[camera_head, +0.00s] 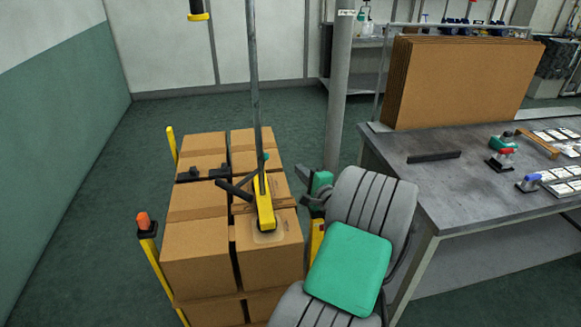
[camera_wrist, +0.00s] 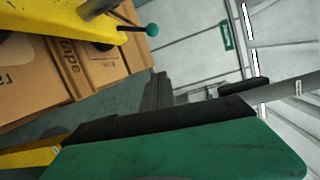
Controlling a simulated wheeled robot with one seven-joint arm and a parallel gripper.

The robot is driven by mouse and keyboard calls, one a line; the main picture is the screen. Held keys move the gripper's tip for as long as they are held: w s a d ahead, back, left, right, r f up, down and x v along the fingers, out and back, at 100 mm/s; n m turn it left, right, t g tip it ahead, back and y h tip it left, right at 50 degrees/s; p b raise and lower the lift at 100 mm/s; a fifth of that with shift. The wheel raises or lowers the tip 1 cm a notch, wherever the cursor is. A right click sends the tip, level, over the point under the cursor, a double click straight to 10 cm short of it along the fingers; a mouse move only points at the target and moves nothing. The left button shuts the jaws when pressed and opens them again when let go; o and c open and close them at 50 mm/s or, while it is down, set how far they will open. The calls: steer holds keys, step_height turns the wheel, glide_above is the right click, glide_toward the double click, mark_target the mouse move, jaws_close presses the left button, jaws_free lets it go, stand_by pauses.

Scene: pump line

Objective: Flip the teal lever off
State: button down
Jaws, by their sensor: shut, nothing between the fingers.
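The teal lever (camera_head: 266,156) has a small round teal knob and stands at the upper part of a yellow lifting device (camera_head: 264,205). The device hangs on a long pole and rests over a carton, with dark handles at its left. In the wrist view the teal knob (camera_wrist: 152,30) is on a short dark stem at the end of the yellow body (camera_wrist: 60,18). My gripper (camera_head: 303,184), with green and black parts, is right of the lever and apart from it. It is shut and empty. My arm hides some of the ground behind it.
Stacked cartons (camera_head: 196,237) stand under the device, with yellow posts at their left; one has an orange top (camera_head: 143,220). A grey column (camera_head: 338,95) rises behind my gripper. A workbench (camera_head: 440,185) at right bears upright cardboard sheets (camera_head: 455,82) and clamps. Floor at left is clear.

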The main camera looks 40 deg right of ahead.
steer(key=w+p, duration=0.1)
steer(key=w, duration=0.9)
steer(key=shift+w+a+f, duration=0.15)
steer(key=shift+a, duration=0.2)
steer(key=shift+f+b, duration=0.1)
steer(key=shift+b, duration=0.25)
